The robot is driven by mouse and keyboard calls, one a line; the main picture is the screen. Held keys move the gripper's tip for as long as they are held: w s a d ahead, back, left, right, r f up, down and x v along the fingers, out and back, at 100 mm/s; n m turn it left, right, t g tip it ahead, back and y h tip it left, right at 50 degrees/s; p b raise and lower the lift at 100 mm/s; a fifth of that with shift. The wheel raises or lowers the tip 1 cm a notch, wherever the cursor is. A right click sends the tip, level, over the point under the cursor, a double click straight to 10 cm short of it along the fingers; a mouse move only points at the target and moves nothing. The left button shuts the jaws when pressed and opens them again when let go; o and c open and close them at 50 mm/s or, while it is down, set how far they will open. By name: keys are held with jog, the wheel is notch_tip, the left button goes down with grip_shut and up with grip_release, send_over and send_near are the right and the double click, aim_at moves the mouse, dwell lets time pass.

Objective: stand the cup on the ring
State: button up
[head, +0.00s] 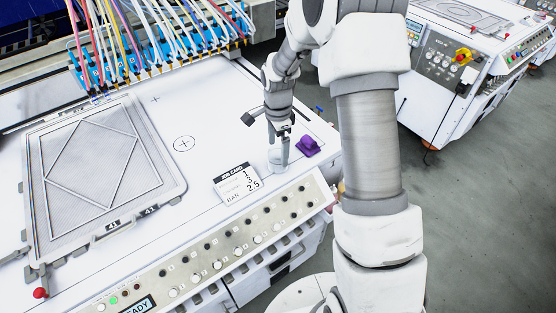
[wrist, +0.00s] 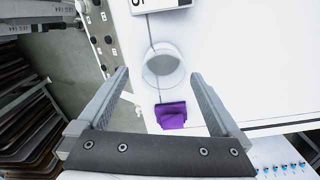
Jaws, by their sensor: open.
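The cup (head: 275,158) is clear and stands on the white table top near its front right edge; in the wrist view the cup (wrist: 163,68) shows as a round translucent shape. The ring (head: 184,144) is a thin dark circle with a cross, printed on the table to the left of the cup, and is bare. My gripper (head: 281,148) points down at the cup and partly covers it in the head view. In the wrist view my gripper (wrist: 158,78) is open, with the cup in line with the gap between its fingertips. I cannot tell whether they touch it.
A purple block or cloth (head: 307,146) lies just right of the cup. A job card (head: 237,183) stands to its front left. A framed screen (head: 90,170) fills the table's left, and coloured hoses (head: 150,40) hang at the back. The table between cup and ring is clear.

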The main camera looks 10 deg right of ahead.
aim_at(278, 155)
jog(key=shift+w+d+f, duration=0.1)
jog(key=shift+w+f, duration=0.05)
jog(key=shift+f, duration=1.15)
jog(key=shift+w+f, duration=0.15)
jog(key=shift+f, duration=1.15)
jog(key=c, duration=1.4)
jog(key=shift+r, duration=0.1)
jog(key=shift+r, duration=0.5)
jog(key=r, duration=0.2)
jog(key=d+r, duration=0.1)
jog(key=shift+s+r, duration=0.3)
jog(key=shift+r, duration=0.05)
jog(key=s+d+r, duration=0.5)
jog(key=d+r, duration=0.1)
jog(key=d, duration=0.3)
jog(key=a+f+n, duration=0.1)
jog(key=a+n, duration=0.2)
jog(key=n, duration=0.2)
jog(key=s+a+f+n, duration=0.1)
jog(key=a+f+n, duration=0.1)
jog(key=n, duration=0.3)
jog(key=a+f+n, duration=0.2)
jog(key=a+n, duration=0.3)
jog(key=n, duration=0.1)
jog(key=shift+s+f, duration=0.2)
jog(key=shift+s, duration=0.2)
